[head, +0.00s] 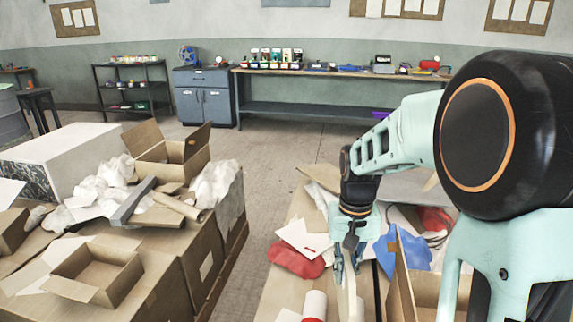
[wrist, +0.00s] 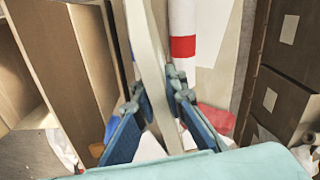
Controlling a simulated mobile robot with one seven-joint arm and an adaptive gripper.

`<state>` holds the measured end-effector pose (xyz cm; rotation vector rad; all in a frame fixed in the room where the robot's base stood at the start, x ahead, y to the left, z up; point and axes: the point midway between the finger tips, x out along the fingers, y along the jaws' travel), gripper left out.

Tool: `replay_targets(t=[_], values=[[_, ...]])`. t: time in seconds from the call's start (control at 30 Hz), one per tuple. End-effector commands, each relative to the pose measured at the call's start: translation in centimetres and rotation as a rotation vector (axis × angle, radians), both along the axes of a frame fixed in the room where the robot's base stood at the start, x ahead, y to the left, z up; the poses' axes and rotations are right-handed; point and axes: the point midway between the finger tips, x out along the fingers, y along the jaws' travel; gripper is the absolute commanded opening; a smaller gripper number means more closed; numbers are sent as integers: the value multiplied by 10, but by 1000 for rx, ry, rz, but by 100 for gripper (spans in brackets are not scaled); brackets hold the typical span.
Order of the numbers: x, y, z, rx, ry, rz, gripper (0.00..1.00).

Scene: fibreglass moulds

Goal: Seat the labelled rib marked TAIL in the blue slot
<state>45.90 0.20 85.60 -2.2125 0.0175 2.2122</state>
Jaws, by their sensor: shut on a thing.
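My gripper (head: 347,277) is low over the cluttered surface at the lower right of the head view. It is shut on a pale, cream curved rib (head: 349,298). In the wrist view the rib (wrist: 146,45) runs from the top edge down between the two blue fingers (wrist: 158,115). No lettering shows on it, so I cannot tell whether it is marked TAIL. No slot shows clearly in either view.
A white roll with a red band (wrist: 183,48) lies close right of the rib. Red cloth (head: 296,260) and blue cloth (head: 407,250) lie on either side of my gripper. An open cardboard box (head: 402,285) stands to the right. A floor aisle (head: 262,215) separates the cluttered boxes at left.

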Motion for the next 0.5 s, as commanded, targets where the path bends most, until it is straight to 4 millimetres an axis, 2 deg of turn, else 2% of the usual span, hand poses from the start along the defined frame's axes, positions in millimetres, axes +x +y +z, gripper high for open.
replay_targets(t=[0.07,0.13,0.5], values=[[17,-2,11,-1,-3,17,0],[15,-2,25,-1,2,19,0],[10,-2,64,-2,2,17,0]])
